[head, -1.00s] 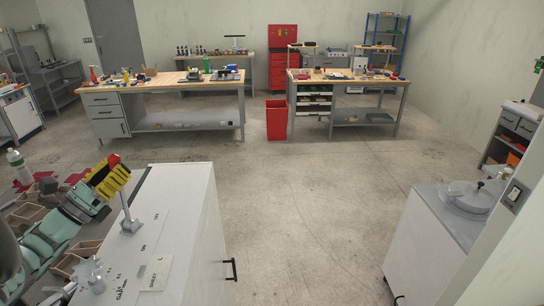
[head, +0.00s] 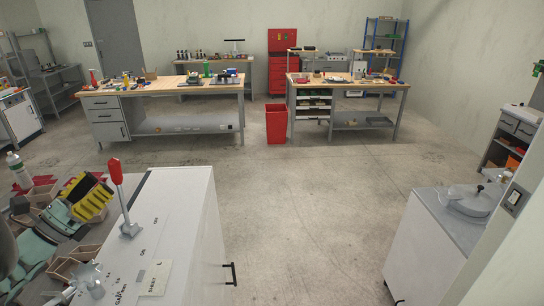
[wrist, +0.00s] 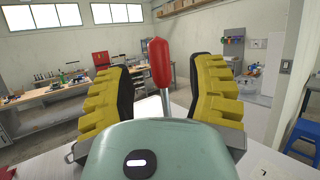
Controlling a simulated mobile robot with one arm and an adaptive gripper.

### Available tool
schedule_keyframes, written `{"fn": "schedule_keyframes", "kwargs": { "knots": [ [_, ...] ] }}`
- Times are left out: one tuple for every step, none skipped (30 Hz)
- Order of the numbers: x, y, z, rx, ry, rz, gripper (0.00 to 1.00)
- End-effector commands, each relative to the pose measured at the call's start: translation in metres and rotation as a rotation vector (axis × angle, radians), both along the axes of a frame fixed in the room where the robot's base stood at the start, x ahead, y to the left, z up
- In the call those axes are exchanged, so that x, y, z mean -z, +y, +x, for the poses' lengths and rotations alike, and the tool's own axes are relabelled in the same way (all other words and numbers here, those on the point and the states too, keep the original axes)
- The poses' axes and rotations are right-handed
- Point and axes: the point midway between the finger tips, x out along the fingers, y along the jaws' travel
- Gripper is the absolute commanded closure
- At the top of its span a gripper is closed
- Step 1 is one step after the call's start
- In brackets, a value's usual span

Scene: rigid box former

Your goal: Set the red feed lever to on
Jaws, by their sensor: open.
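The feed lever has a red grip (head: 116,171) on a thin grey stem. Its bracket stands on top of a white cabinet (head: 188,190). In the head view the lever rises steeply and leans a little to the left. Small dark labels lie on the panel beside its base, too small to read surely. My gripper (head: 90,196) has yellow padded fingers and is just left of the lever, apart from it. In the wrist view the red grip (wrist: 160,63) stands upright beyond and between the spread fingers (wrist: 160,92). Nothing is held.
A small dial (head: 90,277) and a sheet tag (head: 154,278) are on the cabinet top near the front. Open cardboard boxes (head: 62,268) lie left of the cabinet, around my arm. A water bottle (head: 16,167) stands at the far left. The floor right of the cabinet is clear.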

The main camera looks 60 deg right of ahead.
Motion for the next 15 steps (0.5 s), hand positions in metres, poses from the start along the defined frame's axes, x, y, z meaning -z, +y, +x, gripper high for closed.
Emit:
{"fn": "schedule_keyframes", "kwargs": {
  "knots": [
    [0.001,0.014,0.001,-0.006,0.004,0.002,0.45],
    [0.0,0.022,0.001,-0.006,0.004,0.0,0.45],
    [0.0,0.03,0.001,-0.004,0.005,0.0,0.45],
    [0.001,0.036,0.001,-0.004,0.004,0.003,0.45],
    [0.001,0.043,0.001,-0.005,0.003,0.003,0.45],
    [0.0,0.051,0.001,-0.004,0.001,0.002,0.45],
    [-0.001,0.057,0.0,-0.002,0.0,0.0,0.45],
    [0.0,0.06,0.0,-0.002,0.001,0.0,0.45],
    [0.0,0.065,0.0,-0.003,0.001,0.001,0.45],
    [0.001,0.068,0.0,-0.003,0.001,0.0,0.45],
    [0.0,0.071,0.0,-0.002,0.001,0.0,0.45],
    [0.001,0.074,0.0,-0.001,0.002,0.0,0.45],
    [0.0,0.076,0.0,-0.001,0.001,0.0,0.45],
    [0.0,0.078,-0.001,0.001,0.002,-0.001,0.45],
    [0.0,0.08,-0.001,0.002,0.002,-0.001,0.45]
  ]
}}
